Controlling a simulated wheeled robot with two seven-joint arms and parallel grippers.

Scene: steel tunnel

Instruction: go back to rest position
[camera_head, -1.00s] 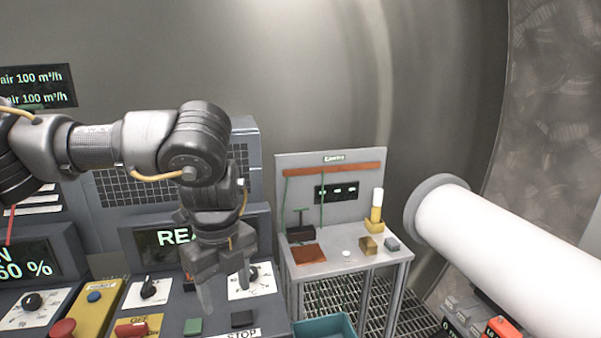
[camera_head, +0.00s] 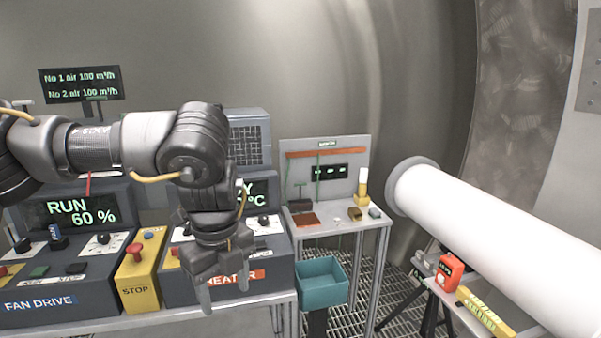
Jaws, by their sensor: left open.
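My left arm comes in from the left and hangs down at its wrist. My left gripper (camera_head: 226,290) is open and empty, its fingers pointing down in front of the heater console (camera_head: 275,283). The arm hides part of that console and its screen. My right gripper does not show.
The fan drive console (camera_head: 90,295) reads RUN 60 %. A yellow stop box (camera_head: 139,275) with a red button stands beside it. A teal bin (camera_head: 321,285) sits below a small bench (camera_head: 345,228). A large white pipe (camera_head: 490,245) crosses the right side.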

